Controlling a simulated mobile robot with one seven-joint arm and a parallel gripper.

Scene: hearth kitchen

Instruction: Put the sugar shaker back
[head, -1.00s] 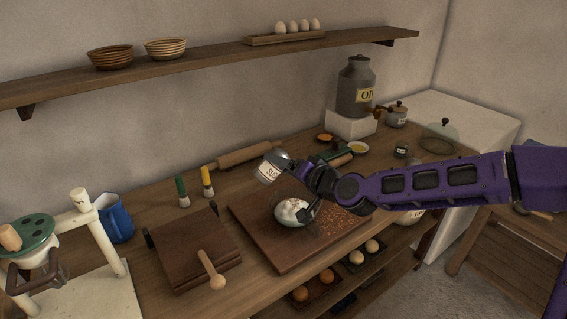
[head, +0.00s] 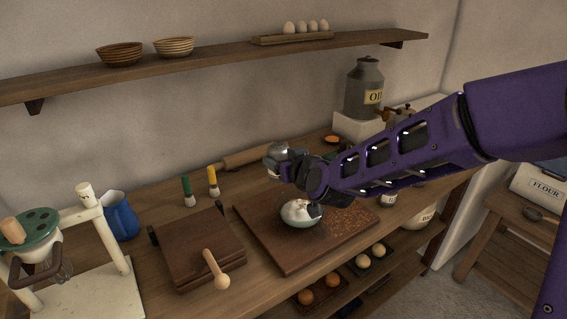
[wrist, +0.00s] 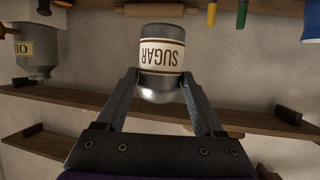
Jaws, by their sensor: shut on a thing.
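My gripper (wrist: 160,90) is shut on the sugar shaker, with a finger on either side of it. The sugar shaker (wrist: 162,58) is a silver cylinder with a domed top and a white SUGAR label. The wrist view is upside down, and in it the label is inverted like the oil tin's, so the shaker looks about upright. In the head view the shaker (head: 277,154) is partly hidden by my gripper (head: 290,163).
An oil tin (head: 365,88) stands at back right. A wall shelf (head: 215,51) runs overhead.

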